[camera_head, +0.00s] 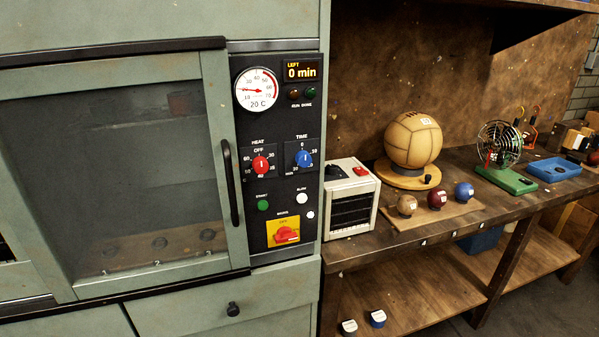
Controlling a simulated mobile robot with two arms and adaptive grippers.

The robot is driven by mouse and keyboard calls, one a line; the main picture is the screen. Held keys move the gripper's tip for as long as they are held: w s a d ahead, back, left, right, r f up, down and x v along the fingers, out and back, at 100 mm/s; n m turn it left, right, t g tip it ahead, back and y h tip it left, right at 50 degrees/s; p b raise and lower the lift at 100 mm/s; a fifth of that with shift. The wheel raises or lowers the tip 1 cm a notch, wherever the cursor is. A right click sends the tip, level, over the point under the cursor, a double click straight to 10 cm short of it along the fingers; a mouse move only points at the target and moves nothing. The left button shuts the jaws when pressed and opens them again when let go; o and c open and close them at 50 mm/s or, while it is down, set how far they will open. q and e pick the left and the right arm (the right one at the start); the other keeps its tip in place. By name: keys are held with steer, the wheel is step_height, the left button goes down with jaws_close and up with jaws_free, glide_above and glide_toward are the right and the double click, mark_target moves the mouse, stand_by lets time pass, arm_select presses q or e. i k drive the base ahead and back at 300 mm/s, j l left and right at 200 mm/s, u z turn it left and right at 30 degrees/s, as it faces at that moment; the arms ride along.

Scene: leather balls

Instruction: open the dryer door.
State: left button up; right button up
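The dryer is a grey-green cabinet on the left. Its door (215,112) has a pale green frame around a dark glass window (140,170) and looks shut. A black vertical bar handle (230,183) is on the door's right side. Through the glass, several round shapes show dimly on a low shelf. The control panel (277,220) right of the door has a dial gauge reading about 20 C, a display reading "LEFT 0 min", a red heat knob (260,164), a blue time knob (304,159) and a red switch on yellow (285,235). Neither gripper is in view.
A wooden bench (480,222) runs to the right. The space before the dryer door looks clear.

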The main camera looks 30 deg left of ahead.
mark_target(212, 66)
steer(key=u, duration=1.8)
